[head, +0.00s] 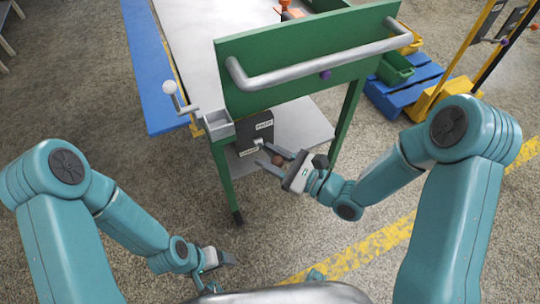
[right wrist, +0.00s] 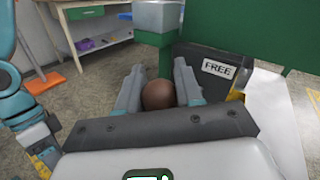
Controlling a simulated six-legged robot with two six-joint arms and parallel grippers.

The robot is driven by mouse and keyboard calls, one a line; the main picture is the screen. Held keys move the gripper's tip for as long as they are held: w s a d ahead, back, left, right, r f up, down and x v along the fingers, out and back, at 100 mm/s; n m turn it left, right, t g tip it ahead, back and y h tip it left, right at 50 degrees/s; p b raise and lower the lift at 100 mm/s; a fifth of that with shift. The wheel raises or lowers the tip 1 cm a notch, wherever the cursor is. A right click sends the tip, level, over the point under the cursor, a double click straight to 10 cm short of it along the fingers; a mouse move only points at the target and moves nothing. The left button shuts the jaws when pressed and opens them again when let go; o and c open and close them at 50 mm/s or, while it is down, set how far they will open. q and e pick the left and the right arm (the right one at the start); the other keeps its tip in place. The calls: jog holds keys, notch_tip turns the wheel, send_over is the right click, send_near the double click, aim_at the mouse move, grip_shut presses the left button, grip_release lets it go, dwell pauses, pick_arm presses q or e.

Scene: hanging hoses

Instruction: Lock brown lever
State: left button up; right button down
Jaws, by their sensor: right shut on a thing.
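The brown lever's round knob (head: 277,161) is in front of a dark plate (head: 255,130) on the near end of the green trolley. In the right wrist view the knob (right wrist: 160,95) sits between the two grey fingers. My right gripper (head: 271,157) is shut on it. The lever's shaft is hidden. The plate carries two pale labels in the head view; the right wrist view shows one reading FREE (right wrist: 217,68). My left gripper (head: 226,258) hangs low over the floor, away from the lever, and its fingers are too small to read.
The green trolley (head: 300,55) has a grey push handle (head: 310,65) above my right gripper. A small grey tray (head: 217,125) and a white-knobbed lever (head: 170,88) are at its left corner. A blue pallet with a green bin (head: 395,68) stands right. The near floor is clear.

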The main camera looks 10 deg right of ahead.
notch_tip(320, 180, down, 7)
jog(key=s+n+t+y+b, duration=0.1)
jog(key=n+y+b, duration=0.4)
jog(key=b, duration=0.7)
jog(key=shift+s+d+t+y, duration=0.3)
jog(key=shift+s+d, duration=0.1)
jog(key=shift+s, duration=0.15)
jog(key=c, duration=0.8)
grip_release()
jog(key=shift+o, duration=0.2)
jog(key=v, duration=1.6)
jog(key=shift+p, duration=0.4)
jog(key=shift+s+d, duration=0.1)
jog(key=shift+d, duration=0.05)
